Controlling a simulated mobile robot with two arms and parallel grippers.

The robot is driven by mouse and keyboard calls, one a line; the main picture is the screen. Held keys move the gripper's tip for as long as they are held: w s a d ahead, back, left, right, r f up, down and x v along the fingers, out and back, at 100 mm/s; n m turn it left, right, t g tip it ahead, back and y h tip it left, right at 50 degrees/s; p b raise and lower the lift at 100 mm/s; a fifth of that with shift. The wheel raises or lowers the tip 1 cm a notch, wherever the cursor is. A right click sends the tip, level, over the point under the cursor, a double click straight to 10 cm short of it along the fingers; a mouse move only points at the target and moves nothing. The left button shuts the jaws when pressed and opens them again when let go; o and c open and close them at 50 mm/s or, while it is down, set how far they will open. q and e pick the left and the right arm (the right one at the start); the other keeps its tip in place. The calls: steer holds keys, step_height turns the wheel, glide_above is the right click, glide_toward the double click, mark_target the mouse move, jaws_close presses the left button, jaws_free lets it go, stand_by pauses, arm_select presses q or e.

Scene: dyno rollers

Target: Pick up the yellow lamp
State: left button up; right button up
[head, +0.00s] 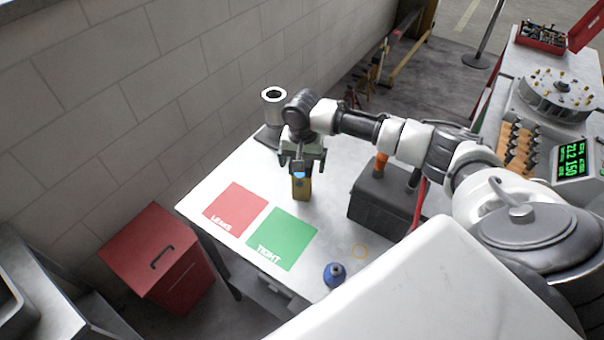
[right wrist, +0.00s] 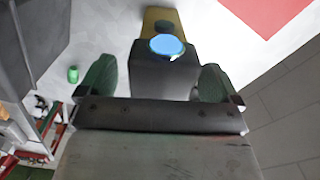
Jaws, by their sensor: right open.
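The yellow lamp (head: 302,189) stands on the white table, with a blue lens near its top. In the right wrist view its yellow part (right wrist: 163,18), blue lens and dark section show ahead of the gripper. My right gripper (head: 301,163) is open above the lamp, pointing down. In the right wrist view its two dark green fingers (right wrist: 155,82) lie to either side of the lamp's dark section, with gaps visible. The gripper hides part of the lamp's top in the head view. My left gripper is not in view.
A red pad (head: 236,208) and a green pad (head: 281,238) lie in front of the lamp. A black box (head: 384,200) stands to its right, a grey cylindrical device (head: 272,105) behind. A blue object (head: 334,275) sits near the front edge. A red cabinet (head: 150,255) stands left.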

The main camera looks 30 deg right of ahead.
steer(key=shift+s+a+f, duration=0.1)
steer(key=shift+a+f, duration=0.05)
steer(key=shift+f, duration=0.35)
steer(key=shift+s+a+f, duration=0.1)
steer(key=shift+f, duration=0.55)
steer(key=shift+w+d+f, duration=0.1)
steer(key=shift+c, duration=0.7)
steer(key=c, duration=1)
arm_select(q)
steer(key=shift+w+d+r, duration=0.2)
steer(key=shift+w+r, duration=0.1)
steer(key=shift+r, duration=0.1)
arm_select(e)
steer(key=shift+c, duration=0.2)
